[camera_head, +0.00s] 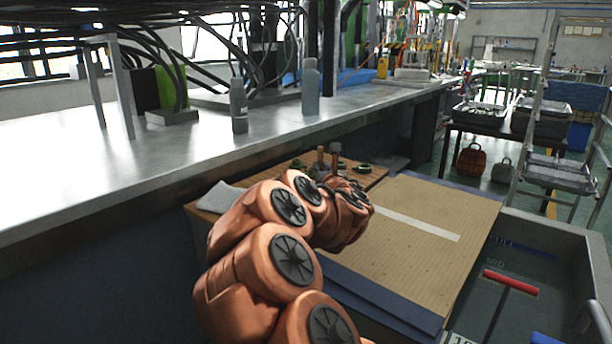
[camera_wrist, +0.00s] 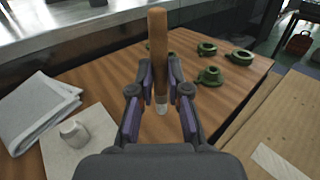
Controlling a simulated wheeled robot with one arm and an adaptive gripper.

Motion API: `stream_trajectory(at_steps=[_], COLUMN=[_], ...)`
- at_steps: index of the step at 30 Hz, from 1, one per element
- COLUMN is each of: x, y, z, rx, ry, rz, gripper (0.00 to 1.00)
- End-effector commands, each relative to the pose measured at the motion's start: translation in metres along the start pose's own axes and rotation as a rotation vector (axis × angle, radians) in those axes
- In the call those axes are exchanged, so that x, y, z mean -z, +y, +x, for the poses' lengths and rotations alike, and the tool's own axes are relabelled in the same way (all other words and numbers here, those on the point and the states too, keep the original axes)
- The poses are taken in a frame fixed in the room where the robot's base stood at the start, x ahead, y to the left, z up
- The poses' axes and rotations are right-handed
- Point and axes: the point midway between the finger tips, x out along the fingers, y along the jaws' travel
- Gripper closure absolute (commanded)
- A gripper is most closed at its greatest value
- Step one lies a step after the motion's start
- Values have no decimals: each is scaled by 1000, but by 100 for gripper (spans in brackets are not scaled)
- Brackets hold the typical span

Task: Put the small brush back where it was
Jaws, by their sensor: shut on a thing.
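The small brush (camera_wrist: 158,42) has a brown wooden handle and a pale lower end. In the wrist view it stands roughly upright between the fingers of my gripper (camera_wrist: 160,80), which has purple pads and is shut on it. I cannot tell whether its lower end touches the wooden bench top (camera_wrist: 218,118). In the head view my arm reaches to the bench and hides most of the gripper. A brown upright stick (camera_head: 320,158) just beyond the arm looks like the brush handle.
A white sheet (camera_wrist: 92,150) with a small whitish piece (camera_wrist: 74,132) and a folded grey cloth (camera_wrist: 36,108) lie at left. Several green rings (camera_wrist: 210,76) lie at right. A cardboard-covered surface (camera_head: 420,235) adjoins the bench. Two bottles (camera_head: 238,105) stand on the metal counter.

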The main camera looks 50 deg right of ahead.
Motion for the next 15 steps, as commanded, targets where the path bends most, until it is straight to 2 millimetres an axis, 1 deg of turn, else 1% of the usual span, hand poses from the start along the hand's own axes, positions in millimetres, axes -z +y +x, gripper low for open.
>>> stream_trajectory(at_steps=[1,3,12,15], x=[2,4,7,8], y=[3,5,15,16], z=[10,21,67,80], rx=[-4,-2,-4,0], ry=[-2,1,-1,0], rz=[2,3,3,3], gripper=[100,100,100,100])
